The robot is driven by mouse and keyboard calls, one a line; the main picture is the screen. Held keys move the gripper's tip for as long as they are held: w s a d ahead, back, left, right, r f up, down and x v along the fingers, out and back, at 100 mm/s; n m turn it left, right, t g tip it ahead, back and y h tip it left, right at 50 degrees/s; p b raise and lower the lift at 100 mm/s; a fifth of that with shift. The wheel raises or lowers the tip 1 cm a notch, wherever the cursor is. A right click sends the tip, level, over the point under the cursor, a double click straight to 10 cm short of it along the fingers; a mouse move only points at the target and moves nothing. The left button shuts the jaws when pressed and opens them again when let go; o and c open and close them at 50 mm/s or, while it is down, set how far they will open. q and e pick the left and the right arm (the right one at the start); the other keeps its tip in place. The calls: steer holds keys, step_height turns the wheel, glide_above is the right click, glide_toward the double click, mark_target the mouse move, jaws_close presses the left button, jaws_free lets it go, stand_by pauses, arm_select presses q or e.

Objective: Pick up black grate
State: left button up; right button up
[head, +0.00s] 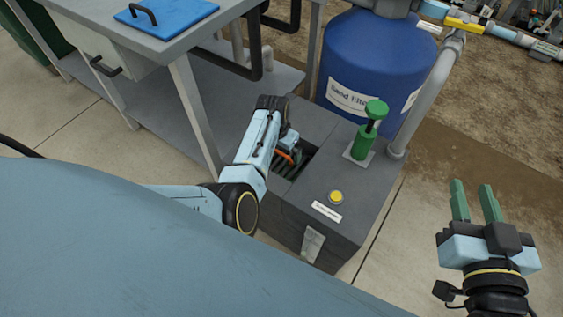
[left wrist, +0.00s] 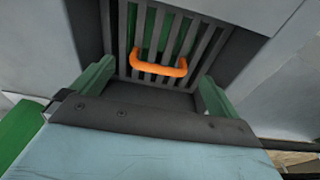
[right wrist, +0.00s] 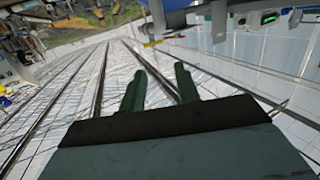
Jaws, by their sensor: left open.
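The black grate (head: 291,169) sits in the square opening of a dark grey box. In the left wrist view the grate (left wrist: 206,42) shows dark parallel bars with green between them. An orange handle (left wrist: 158,68) stands out across its bars. My left gripper (left wrist: 154,88) is open, its green fingers wide apart on either side of the handle, not gripping it. In the head view the left wrist partly hides the grate and handle. My right gripper (head: 474,188) is open and empty, off to the right above the floor.
The grey box (head: 325,232) also carries a green plunger-like fitting (head: 368,130) and a yellow button (head: 336,197). A blue sand filter tank (head: 365,65) and grey pipe stand behind. A grey table (head: 200,40) is at left. Open floor lies at right.

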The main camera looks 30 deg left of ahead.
mark_target(282, 153)
arm_select(q)
steer(key=f+b, duration=0.2)
steer(key=f, duration=0.1)
steer(key=shift+w+d+f, duration=0.1)
steer(key=shift+w+d, duration=0.05)
steer(key=shift+w, duration=0.05)
steer(key=shift+f+b, duration=0.1)
steer(key=shift+b, duration=0.2)
arm_select(e)
step_height(282, 153, up, 9)
steer(key=s+a+t+y, duration=0.1)
steer(key=s+t+y, duration=0.1)
steer(key=t, duration=0.4)
steer(key=shift+r+t, duration=0.15)
steer(key=shift+t, duration=0.25)
arm_select(q)
steer(key=shift+c, duration=0.3)
steer(key=c, duration=1.1)
arm_select(e)
steer(key=shift+w, duration=0.1)
